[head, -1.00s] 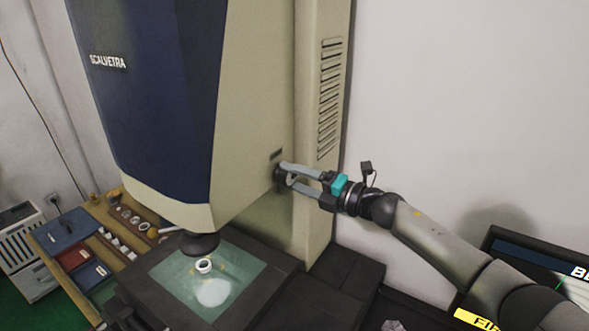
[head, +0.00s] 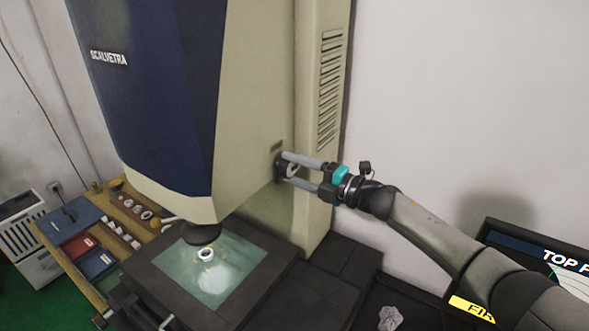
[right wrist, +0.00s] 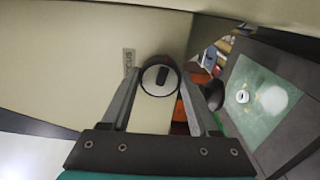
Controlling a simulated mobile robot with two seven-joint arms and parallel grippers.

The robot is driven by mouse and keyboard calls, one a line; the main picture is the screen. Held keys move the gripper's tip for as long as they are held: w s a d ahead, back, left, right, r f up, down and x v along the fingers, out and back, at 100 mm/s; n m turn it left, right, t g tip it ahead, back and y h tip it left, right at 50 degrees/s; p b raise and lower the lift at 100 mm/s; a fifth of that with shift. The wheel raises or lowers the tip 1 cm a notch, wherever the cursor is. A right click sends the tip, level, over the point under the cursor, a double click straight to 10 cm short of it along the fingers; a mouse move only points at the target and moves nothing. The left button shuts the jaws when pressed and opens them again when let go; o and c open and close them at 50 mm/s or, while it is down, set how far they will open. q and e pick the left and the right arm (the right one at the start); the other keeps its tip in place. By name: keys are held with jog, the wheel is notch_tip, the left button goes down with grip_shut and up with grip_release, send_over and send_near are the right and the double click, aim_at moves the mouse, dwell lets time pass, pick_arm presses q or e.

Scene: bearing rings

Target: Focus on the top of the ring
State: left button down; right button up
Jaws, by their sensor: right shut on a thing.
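The small white ring (head: 206,254) lies on the lit glass stage (head: 170,268) under the dark lens (head: 203,233) of the measuring machine. The ring also shows in the right wrist view (right wrist: 242,96). The round focus knob (right wrist: 159,77) sits on the machine's side beside a "FOCUS" label (right wrist: 128,62); it also shows in the head view (head: 291,170). My right gripper (head: 284,168) has its two fingers on either side of the knob and is shut on it. My left gripper is not in view.
A monitor (head: 545,262) at the lower right reads "TOP F", its rest cut off. A wooden tray (head: 118,232) at the left holds several rings and blue and red boxes. A crumpled grey thing (head: 390,318) lies at the bottom. The white wall at right is clear.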

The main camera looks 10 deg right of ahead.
jog(key=o, duration=1.4)
jog(key=shift+c, duration=0.2)
jog(key=b+v, duration=0.3)
jog(key=v, duration=1.2)
jog(key=shift+s, duration=0.1)
